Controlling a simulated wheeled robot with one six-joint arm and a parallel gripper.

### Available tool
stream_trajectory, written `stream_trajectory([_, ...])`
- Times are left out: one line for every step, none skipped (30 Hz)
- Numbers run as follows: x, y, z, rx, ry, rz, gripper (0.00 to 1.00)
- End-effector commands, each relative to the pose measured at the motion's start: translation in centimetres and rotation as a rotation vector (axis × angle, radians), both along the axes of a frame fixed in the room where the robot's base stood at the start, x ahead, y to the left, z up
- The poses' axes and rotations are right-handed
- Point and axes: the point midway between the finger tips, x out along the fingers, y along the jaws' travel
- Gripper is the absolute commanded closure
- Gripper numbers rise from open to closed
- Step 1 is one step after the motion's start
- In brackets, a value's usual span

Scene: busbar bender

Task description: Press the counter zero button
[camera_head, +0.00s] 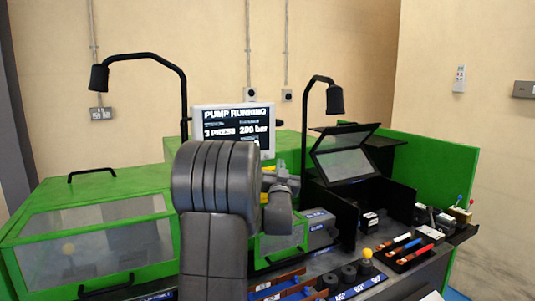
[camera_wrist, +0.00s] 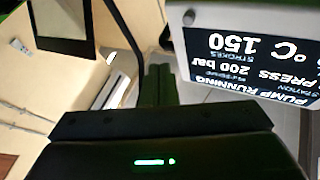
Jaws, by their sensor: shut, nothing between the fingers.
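The display (camera_head: 232,127) stands behind my arm in the head view and reads PUMP RUNNING and 200 bar. My arm hides the fingers in the head view.
Two black lamps (camera_head: 98,78) (camera_head: 334,98) arch over the green machine. An open black hinged cover (camera_head: 345,155) stands at right. A tool tray (camera_head: 405,253), a yellow knob (camera_head: 366,254) and several small parts crowd the front right. A green windowed guard (camera_head: 95,215) fills the left.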

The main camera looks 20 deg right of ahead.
Motion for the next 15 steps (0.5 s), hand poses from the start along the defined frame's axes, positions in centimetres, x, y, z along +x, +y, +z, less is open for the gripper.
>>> stream_trajectory([0.9, 0.1, 0.5, 0.001, 0.001, 0.002, 1.00])
stream_trajectory([1.3, 0.2, 0.5, 0.001, 0.001, 0.002, 1.00])
stream_trajectory([1.9, 0.3, 0.5, 0.001, 0.001, 0.001, 1.00])
stream_trajectory([2.3, 0.4, 0.5, 0.001, 0.001, 0.001, 1.00])
stream_trajectory([2.7, 0.4, 0.4, 0.001, 0.001, 0.002, 1.00])
stream_trajectory([3.2, 0.5, 0.2, 0.000, 0.000, 0.001, 1.00])
stream_trajectory([3.5, 0.5, 0.0, -0.001, -0.001, 0.001, 1.00])
stream_trajectory([3.8, 0.5, -0.1, 0.000, -0.001, 0.000, 1.00])
stream_trajectory([4.2, 0.6, 0.0, 0.000, -0.001, 0.000, 1.00])
stream_trajectory([4.4, 0.6, -0.1, 0.000, -0.001, 0.000, 1.00])
stream_trajectory([4.7, 0.6, -0.1, 0.000, 0.000, 0.000, 1.00])
stream_trajectory([4.9, 0.7, -0.1, 0.000, -0.001, 0.000, 1.00])
stream_trajectory([5.1, 0.7, 0.0, -0.001, -0.001, 0.001, 1.00])
stream_trajectory([5.2, 0.7, 0.0, -0.001, -0.001, 0.001, 1.00])
stream_trajectory([5.3, 0.8, 0.0, 0.000, 0.000, 0.001, 1.00])
